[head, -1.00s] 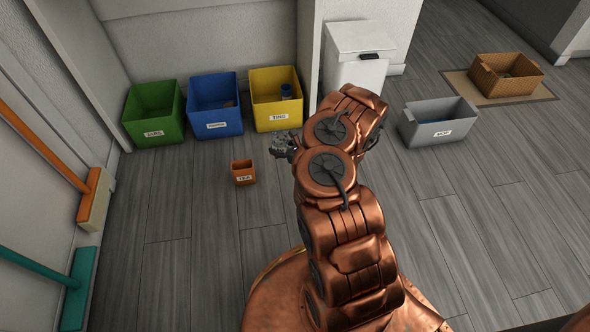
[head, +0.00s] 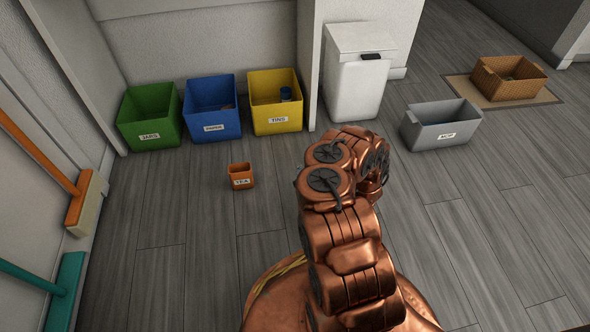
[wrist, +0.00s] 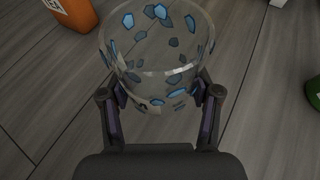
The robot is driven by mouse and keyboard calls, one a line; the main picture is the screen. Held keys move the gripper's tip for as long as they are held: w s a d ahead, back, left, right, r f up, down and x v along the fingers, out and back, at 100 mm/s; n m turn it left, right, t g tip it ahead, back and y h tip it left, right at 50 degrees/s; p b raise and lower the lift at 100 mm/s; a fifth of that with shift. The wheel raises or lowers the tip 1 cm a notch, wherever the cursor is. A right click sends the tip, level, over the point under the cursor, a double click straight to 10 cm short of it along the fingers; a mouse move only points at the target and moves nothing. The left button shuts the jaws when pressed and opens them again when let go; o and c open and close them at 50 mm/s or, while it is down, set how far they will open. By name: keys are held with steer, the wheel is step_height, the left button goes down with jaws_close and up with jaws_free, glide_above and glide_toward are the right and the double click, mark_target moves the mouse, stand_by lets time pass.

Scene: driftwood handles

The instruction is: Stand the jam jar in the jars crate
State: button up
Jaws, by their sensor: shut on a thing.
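My gripper (wrist: 160,95) is shut on a clear glass jar (wrist: 150,50) with blue patches, in the wrist view. One finger is at each side of the jar's lower part, and I see floor through the glass. The jar stays off the floor as far as I can tell; its tilt is unclear. In the head view my arm hides the gripper and jar. The green jars crate (head: 165,137), labelled JARS, stands on the floor at the far left by the wall, open at the top. Its floor inside is dark.
A blue crate (head: 225,122) and a yellow TINS crate (head: 285,118) stand right of the green one. A small orange TEA box (head: 241,176) stands in front. A white bin (head: 355,85), grey box (head: 440,128) and wicker basket (head: 508,85) are right. Brooms line the left wall.

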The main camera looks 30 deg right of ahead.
steer(key=b, duration=0.4)
glide_above(295, 170)
steer(key=shift+f, duration=0.6)
steer(key=shift+w+d+f+b, duration=0.1)
steer(key=shift+w+f+b, duration=0.05)
steer(key=shift+f+b, duration=0.2)
step_height(295, 170, down, 3)
steer(key=shift+r+b, duration=0.1)
steer(key=shift+b, duration=0.85)
steer(key=o, duration=1.3)
